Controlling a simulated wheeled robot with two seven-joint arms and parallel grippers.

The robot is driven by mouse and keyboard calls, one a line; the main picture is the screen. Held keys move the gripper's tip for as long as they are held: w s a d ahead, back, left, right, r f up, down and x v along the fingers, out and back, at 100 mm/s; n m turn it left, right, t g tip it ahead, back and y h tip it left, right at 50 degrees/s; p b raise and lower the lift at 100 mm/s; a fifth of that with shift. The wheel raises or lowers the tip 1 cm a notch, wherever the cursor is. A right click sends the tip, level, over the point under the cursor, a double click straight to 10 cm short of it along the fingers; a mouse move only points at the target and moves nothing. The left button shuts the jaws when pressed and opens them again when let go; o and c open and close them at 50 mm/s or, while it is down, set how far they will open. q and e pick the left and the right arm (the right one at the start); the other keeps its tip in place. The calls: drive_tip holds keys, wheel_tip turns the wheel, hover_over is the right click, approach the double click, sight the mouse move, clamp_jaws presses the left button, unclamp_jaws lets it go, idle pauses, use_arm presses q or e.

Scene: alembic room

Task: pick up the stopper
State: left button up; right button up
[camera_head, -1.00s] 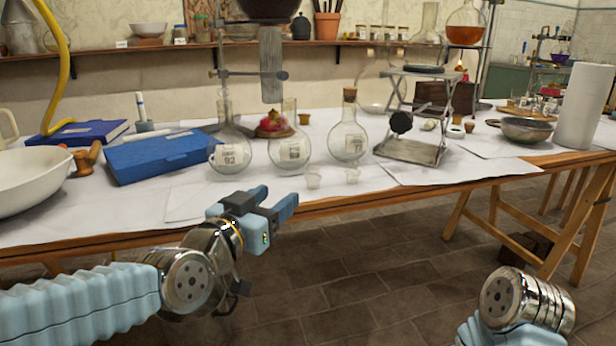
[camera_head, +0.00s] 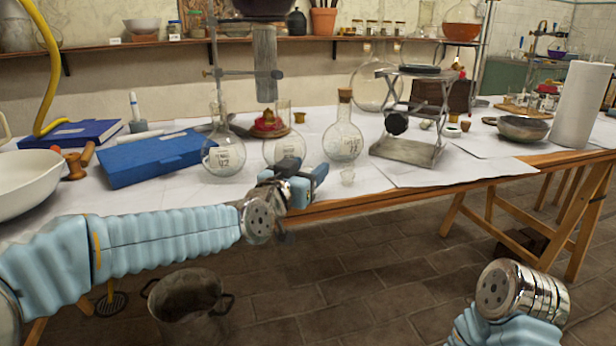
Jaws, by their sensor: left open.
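A brown cork stopper (camera_head: 345,95) sits in the neck of the right-hand round flask (camera_head: 343,142). A smaller cork-coloured piece (camera_head: 299,117) stands on the table behind the flasks. I cannot tell which of them the task means. My left gripper (camera_head: 305,169) is open at the table's front edge, in front of the middle flask (camera_head: 283,143) and below and left of the corked flask. Its jaws look empty. Part of my right arm shows at the lower right, but its gripper is out of view.
A labelled flask (camera_head: 223,157) stands left, beside a blue case (camera_head: 155,157). A small glass cup (camera_head: 347,176) is near the front edge. A lab jack (camera_head: 408,150) stands right of the corked flask. A metal pot (camera_head: 188,303) is on the floor.

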use_arm(q)
drive_tip(key=shift+w+d, duration=0.15)
drive_tip(key=shift+w, duration=0.15)
clamp_jaws()
